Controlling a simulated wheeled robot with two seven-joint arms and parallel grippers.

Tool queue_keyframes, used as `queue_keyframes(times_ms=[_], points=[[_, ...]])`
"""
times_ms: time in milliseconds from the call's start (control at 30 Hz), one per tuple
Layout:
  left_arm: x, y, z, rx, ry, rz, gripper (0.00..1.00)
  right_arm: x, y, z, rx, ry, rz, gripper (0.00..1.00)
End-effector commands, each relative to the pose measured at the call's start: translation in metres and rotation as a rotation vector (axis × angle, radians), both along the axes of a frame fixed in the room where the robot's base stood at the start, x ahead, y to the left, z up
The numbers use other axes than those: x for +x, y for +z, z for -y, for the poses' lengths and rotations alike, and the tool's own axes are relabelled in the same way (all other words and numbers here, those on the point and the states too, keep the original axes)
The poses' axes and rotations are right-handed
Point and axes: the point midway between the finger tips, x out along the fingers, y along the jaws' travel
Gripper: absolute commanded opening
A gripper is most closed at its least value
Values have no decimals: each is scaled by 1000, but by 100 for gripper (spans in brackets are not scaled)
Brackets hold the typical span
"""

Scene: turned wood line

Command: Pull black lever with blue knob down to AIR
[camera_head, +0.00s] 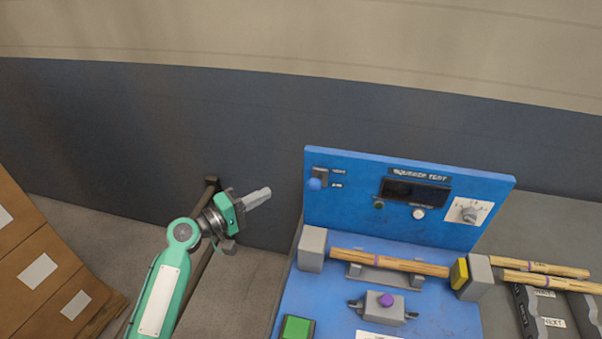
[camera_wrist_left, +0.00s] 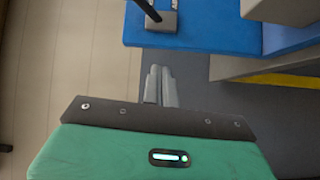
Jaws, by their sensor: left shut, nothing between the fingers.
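The blue knob (camera_head: 314,184) sits on a short lever at a grey mount (camera_head: 321,174) on the upper left of the blue upright panel (camera_head: 350,210). Two small white labels stand right of it; the knob appears near the lower one, but I cannot tell the lever's exact setting. In the left wrist view the black lever (camera_wrist_left: 149,10) rises from its grey mount (camera_wrist_left: 161,22), its knob out of frame. My left gripper (camera_head: 266,191) is shut and empty, left of the panel and apart from the lever. Its closed fingertips (camera_wrist_left: 159,72) show below the mount in the wrist view.
More rods (camera_head: 540,266) lie at right. Cardboard boxes (camera_head: 35,265) stand at left. Space between gripper and panel looks clear.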

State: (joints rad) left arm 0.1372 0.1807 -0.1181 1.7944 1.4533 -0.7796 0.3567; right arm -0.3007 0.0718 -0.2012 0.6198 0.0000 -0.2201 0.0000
Motion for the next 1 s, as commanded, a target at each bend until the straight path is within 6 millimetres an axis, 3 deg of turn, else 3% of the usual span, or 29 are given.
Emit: queue_keyframes(times_ms=[33, 100, 200, 367, 733, 1000], points=[[-4, 23, 3, -27, -25, 23, 0, 0, 3, 0, 0, 0, 0, 36], [-9, 42, 5, -54, -48, 40, 0, 0, 4, 1, -1, 1, 0, 36], [-10, 53, 9, -72, -63, 49, 0, 0, 7, 3, -3, 2, 1, 36], [2, 57, 25, -75, -63, 48, 0, 0, 18, 6, -6, 2, 0, 36], [48, 66, 90, -73, -62, 45, 0, 0, 55, 10, -10, 2, 0, 36], [16, 59, 97, -71, -61, 46, 0, 2, 74, 10, -11, 1, 2, 36]])
